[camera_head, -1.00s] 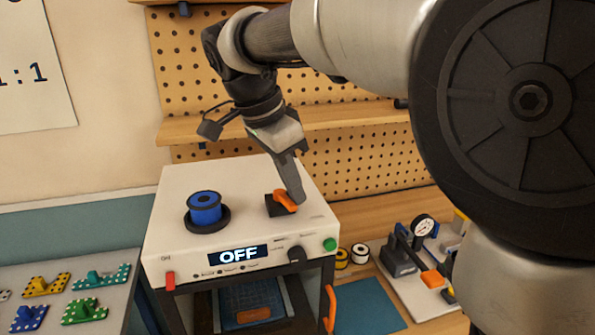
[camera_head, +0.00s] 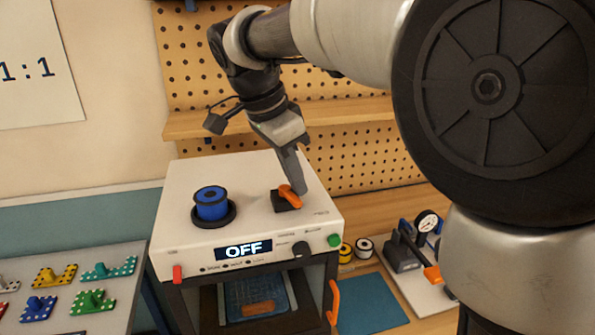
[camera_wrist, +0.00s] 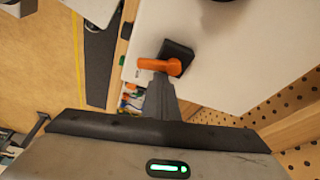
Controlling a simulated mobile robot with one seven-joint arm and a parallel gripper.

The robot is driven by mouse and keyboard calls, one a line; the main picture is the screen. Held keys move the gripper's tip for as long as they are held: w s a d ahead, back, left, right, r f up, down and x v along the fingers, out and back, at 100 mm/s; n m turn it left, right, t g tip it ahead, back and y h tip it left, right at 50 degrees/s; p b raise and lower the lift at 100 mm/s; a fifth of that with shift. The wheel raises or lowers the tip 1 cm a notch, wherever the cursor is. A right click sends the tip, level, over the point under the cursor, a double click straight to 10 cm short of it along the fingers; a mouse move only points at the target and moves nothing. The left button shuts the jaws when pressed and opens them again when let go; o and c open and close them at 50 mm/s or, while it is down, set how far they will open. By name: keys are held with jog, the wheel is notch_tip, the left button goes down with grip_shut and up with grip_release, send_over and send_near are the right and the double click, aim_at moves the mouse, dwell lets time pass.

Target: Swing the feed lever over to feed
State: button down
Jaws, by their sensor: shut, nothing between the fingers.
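The feed lever is an orange handle (camera_head: 290,195) on a black base (camera_head: 284,204), on top of the white machine (camera_head: 245,178), right of the blue spool (camera_head: 211,204). My gripper (camera_head: 300,190) is shut and empty, pointing down with its fingertips close beside the handle on its right. In the wrist view the orange handle (camera_wrist: 158,65) lies across just beyond the fingertips (camera_wrist: 161,82), and the black base (camera_wrist: 179,54) shows behind it. Whether the fingers touch the handle I cannot tell. The machine's display (camera_head: 244,249) reads OFF.
A green button (camera_head: 334,240) and dark knob (camera_head: 301,249) are on the machine's front. The pegboard shelf (camera_head: 290,120) is behind my gripper. Small yellow and white spools (camera_head: 364,244) and a gauge device (camera_head: 427,222) are at right; coloured parts (camera_head: 93,301) lie at left.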

jog(key=w+d, duration=0.1)
jog(key=d+r, duration=0.1)
jog(key=d, duration=0.1)
jog(key=shift+w+r, duration=0.1)
jog(key=shift+w, duration=0.25)
jog(key=v, duration=0.8)
jog(key=shift+a+r+p, duration=0.2)
jog(key=shift+r+p, duration=0.15)
jog(key=shift+s, duration=0.1)
